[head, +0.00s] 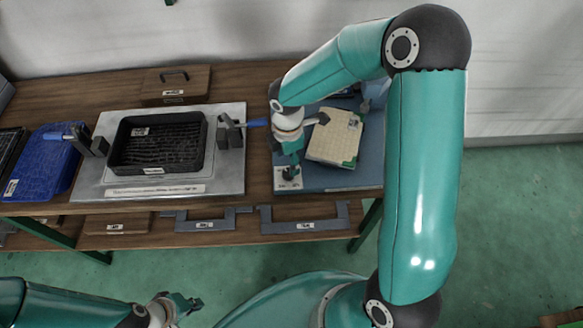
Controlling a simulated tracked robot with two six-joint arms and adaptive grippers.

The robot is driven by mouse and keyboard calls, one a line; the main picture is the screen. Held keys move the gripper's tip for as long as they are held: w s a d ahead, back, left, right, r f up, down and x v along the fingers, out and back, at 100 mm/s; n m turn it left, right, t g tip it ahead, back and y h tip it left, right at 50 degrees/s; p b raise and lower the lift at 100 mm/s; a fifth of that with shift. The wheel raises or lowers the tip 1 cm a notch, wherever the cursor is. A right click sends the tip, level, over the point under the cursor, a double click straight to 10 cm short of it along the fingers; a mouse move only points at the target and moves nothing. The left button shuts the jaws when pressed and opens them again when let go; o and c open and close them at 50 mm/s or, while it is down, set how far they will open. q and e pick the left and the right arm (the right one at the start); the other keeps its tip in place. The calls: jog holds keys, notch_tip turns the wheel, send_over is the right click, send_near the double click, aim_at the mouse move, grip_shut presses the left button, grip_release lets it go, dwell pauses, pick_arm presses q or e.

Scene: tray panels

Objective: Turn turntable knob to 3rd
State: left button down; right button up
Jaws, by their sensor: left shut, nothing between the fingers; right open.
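A blue panel (345,178) lies at the right end of the wooden table. A cream square plate (338,137) with green corners lies tilted on it. A small dark knob-like part (290,174) is at the panel's front left, beside a white label (288,186). My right gripper (292,165) points down at this part, and its fingers partly hide it. It is open; I cannot tell whether it touches the part. The knob's setting is too small to read. My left gripper (188,303) is shut and empty, low in front of the table, away from the panel.
A black tray (202,155) sits on a grey plate (228,182) between two clamps with blue handles. A blue tray (45,165) lies at the left. A wooden box (176,84) stands behind. Grey handles (304,226) show below the table's front edge.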

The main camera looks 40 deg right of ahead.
aim_at(288, 175)
notch_tip(288, 175, down, 6)
jog(key=shift+f, duration=0.2)
